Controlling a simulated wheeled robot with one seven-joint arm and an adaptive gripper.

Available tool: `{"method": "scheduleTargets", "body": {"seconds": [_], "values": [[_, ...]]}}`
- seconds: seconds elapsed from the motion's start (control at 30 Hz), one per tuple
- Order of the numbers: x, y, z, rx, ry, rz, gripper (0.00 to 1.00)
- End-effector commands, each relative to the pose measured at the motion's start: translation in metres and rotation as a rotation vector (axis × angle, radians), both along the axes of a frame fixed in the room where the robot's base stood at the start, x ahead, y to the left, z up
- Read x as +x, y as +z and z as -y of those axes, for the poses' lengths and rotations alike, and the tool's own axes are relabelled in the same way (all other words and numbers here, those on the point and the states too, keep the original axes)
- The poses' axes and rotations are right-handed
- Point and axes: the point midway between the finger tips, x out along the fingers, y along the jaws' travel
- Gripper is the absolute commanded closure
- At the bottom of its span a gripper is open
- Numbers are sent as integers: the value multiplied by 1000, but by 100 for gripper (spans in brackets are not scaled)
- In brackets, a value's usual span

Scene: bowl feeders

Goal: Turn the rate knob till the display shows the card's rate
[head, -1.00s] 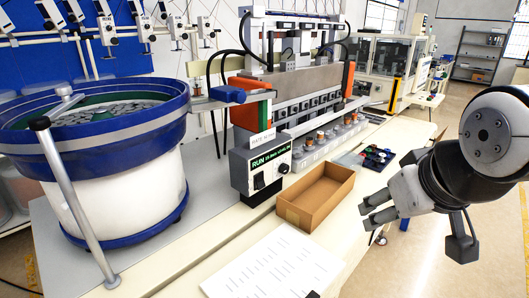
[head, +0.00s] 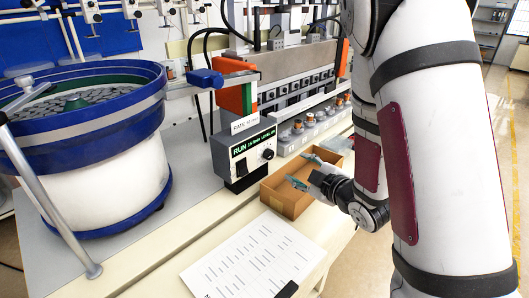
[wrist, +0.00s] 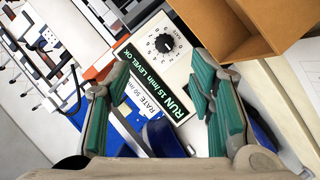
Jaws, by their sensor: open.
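The control box (head: 236,165) has a black rate knob (head: 267,154), which also shows in the wrist view (wrist: 164,43) with a dial scale around it. Its green-lit display (head: 253,142) reads "RUN 15 /min LEVEL OK" in the wrist view (wrist: 152,84). The white rate card (head: 246,121) is above the display; in the wrist view (wrist: 138,102) it appears to read "RATE 50 /min", small and tilted. My gripper (head: 303,170) is open and empty, over the carton to the right of the control box. In the wrist view its fingers frame the display and knob, apart from both.
An open brown carton (head: 285,205) stands just right of the control box, under my gripper. A blue-rimmed bowl feeder (head: 95,138) stands at the left. A printed sheet (head: 252,260) lies on the bench in front. My arm covers much of the right side.

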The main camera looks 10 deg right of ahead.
Motion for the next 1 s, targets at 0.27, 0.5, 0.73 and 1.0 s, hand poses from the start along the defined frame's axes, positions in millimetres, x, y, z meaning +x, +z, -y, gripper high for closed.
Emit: {"method": "scheduleTargets", "body": {"seconds": [0.27,0.5,0.73,1.0], "values": [[0,-7,-7,-13,50,44,51],[23,-14,-13,-12,49,46,51],[44,-19,-19,-11,48,45,51],[83,-29,-31,-12,51,42,51]]}}
